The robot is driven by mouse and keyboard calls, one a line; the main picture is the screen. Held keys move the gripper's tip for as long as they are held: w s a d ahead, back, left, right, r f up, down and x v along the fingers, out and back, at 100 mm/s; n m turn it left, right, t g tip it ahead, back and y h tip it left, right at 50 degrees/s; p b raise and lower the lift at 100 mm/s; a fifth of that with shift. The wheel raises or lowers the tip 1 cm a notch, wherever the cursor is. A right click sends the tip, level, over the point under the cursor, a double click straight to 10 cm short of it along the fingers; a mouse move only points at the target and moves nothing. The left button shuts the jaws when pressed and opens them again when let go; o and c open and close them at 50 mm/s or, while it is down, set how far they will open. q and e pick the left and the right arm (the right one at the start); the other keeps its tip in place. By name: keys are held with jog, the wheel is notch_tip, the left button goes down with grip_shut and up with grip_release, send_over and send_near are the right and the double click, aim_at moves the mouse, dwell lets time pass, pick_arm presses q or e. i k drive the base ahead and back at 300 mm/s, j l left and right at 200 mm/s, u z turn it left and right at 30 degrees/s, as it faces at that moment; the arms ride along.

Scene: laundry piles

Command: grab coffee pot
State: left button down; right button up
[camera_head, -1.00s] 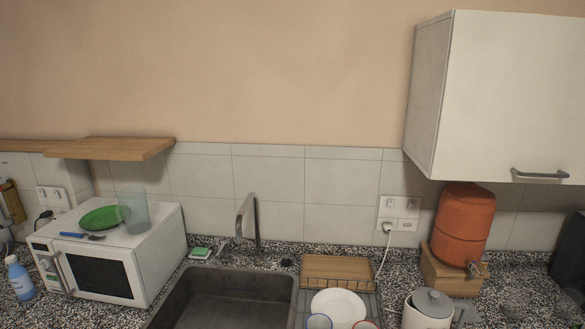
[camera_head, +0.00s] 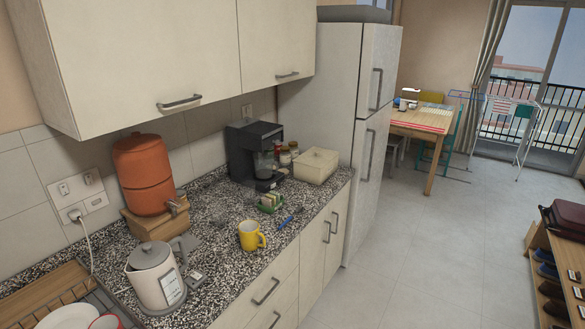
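A black coffee maker (camera_head: 252,154) stands at the back of the speckled counter, near the fridge. A glass coffee pot (camera_head: 264,164) seems to sit inside its front opening; it is small and dark at this distance. Neither of my grippers is in the head view.
On the counter (camera_head: 222,234) are a white kettle (camera_head: 153,281), an orange dispenser (camera_head: 142,178) on a wooden stand, a yellow mug (camera_head: 250,236), a sponge (camera_head: 270,202) and a cream box (camera_head: 316,165). A fridge (camera_head: 345,130) stands beyond.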

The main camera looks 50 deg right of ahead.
aim_at(263, 162)
jog(key=z, duration=1.65)
jog(key=i+l+z, duration=0.25)
jog(key=i+l, duration=0.15)
jog(key=i, duration=0.3)
jog(key=i+l+z, duration=0.25)
jog(key=i, duration=0.5)
jog(key=i+l+z, duration=0.1)
jog(key=i+z, duration=0.15)
jog(key=i, duration=0.5)
